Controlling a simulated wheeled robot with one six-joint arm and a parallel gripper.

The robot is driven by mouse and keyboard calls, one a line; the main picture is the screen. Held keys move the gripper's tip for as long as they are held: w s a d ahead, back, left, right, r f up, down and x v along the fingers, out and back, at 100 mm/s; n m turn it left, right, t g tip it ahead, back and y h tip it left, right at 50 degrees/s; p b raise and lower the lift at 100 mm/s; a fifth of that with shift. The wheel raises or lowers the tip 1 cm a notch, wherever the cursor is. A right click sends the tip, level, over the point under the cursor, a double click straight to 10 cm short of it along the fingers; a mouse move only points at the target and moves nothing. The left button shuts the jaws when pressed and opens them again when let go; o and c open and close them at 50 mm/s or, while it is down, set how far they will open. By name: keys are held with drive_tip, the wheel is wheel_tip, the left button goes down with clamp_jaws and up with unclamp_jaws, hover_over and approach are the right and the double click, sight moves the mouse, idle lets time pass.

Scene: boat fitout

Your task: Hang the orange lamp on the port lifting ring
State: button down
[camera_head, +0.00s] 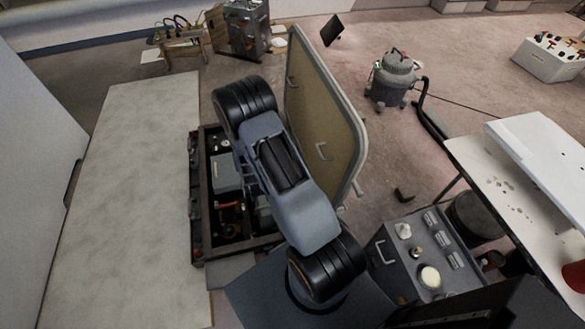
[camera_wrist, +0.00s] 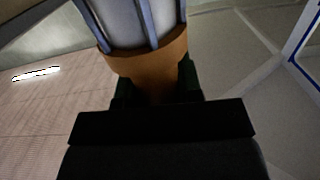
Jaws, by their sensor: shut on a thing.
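In the wrist view my gripper (camera_wrist: 160,95) is shut on the orange lamp (camera_wrist: 148,62). The lamp has an orange collar, a pale translucent body and dark upright bars, and its upper part runs out of the frame. The dark fingers sit on both sides of its orange part. In the head view my arm reaches over an open engine hatch, and neither my gripper nor the lamp shows there. I cannot make out the port lifting ring in either view.
The engine bay (camera_head: 228,190) lies open beside a pale deck panel (camera_head: 125,190). The raised hatch lid (camera_head: 322,125) stands right of my arm. A grey vacuum (camera_head: 393,78), a grey control box (camera_head: 425,255) and a white workbench (camera_head: 510,190) stand further right. Pinkish floor between them is partly clear.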

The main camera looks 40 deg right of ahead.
drive_tip(key=w+d+f+m+g+h+b, duration=0.2)
drive_tip(key=d+f+m+g+h+b, duration=0.2)
drive_tip(key=d+f+m+g+b, duration=0.7)
drive_tip(key=w+d+f+m+g+h+b, duration=0.25)
drive_tip(key=d+f+g+h+b, duration=0.25)
drive_tip(key=d+f+b, duration=1.2)
drive_tip(key=shift+m, duration=0.45)
drive_tip(key=s+d+f+b, duration=0.2)
drive_tip(key=d, duration=0.1)
drive_tip(key=s+d+f+b, duration=0.1)
drive_tip(key=s+d+f, duration=0.1)
drive_tip(key=d+f, duration=0.1)
drive_tip(key=s+d+f+b, duration=0.1)
drive_tip(key=d+f+b, duration=0.1)
drive_tip(key=d, duration=0.1)
drive_tip(key=shift+s+f+b, duration=0.35)
drive_tip(key=shift+s+f, duration=0.05)
drive_tip(key=shift+f, duration=0.2)
drive_tip(key=shift+w+a+f+b, duration=0.1)
drive_tip(key=shift+a+f+b, duration=0.1)
drive_tip(key=shift+f+b, duration=0.4)
drive_tip(key=shift+a+f+b, duration=0.15)
drive_tip(key=shift+f+b, duration=0.25)
drive_tip(key=shift+f, duration=0.35)
